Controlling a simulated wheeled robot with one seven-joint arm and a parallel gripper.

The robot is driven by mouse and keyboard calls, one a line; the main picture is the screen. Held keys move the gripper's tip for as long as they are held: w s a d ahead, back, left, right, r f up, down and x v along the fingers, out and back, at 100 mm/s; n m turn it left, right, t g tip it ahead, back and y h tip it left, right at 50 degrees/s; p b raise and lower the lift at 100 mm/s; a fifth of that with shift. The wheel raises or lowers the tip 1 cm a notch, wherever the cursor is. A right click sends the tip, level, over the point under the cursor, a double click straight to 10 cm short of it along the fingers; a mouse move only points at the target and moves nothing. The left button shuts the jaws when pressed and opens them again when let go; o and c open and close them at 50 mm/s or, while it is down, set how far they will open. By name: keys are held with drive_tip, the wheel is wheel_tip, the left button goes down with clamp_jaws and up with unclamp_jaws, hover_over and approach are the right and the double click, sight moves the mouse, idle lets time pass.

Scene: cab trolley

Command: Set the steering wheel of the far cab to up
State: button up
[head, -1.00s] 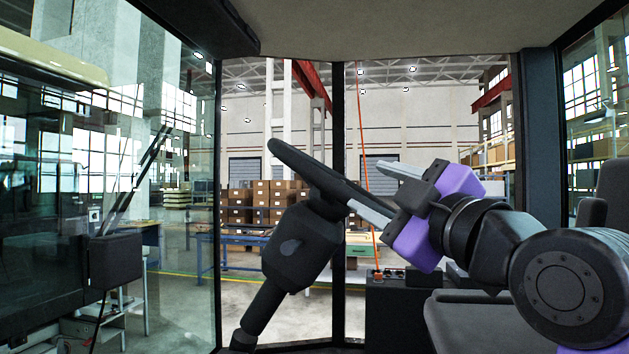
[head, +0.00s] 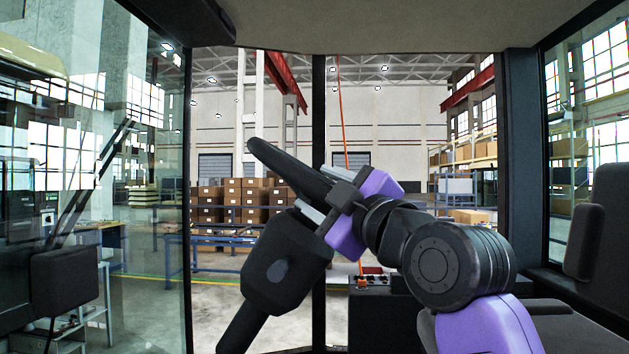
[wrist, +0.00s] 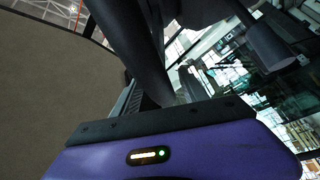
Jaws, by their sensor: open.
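The dark steering wheel (head: 283,166) is seen nearly edge-on in the head view, on its tilted black column (head: 287,268). Its rim slopes from upper left down to my gripper. My gripper (head: 318,204) is open at the wheel's right, lower end. In the wrist view the dark rim (wrist: 133,45) runs in close to the jaws, beside a metal finger (wrist: 124,104). I cannot tell whether the fingers touch the rim.
A control box with a red button (head: 372,281) stands behind my arm. A dark seat (head: 590,222) is at the right. Cab pillars (head: 319,110) and glass surround the wheel. Shelves and boxes (head: 240,197) lie outside, beyond the glass.

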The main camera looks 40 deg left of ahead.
drive_tip(key=shift+x, duration=0.9)
clamp_jaws()
drive_tip(key=shift+f, duration=0.15)
idle(0.6)
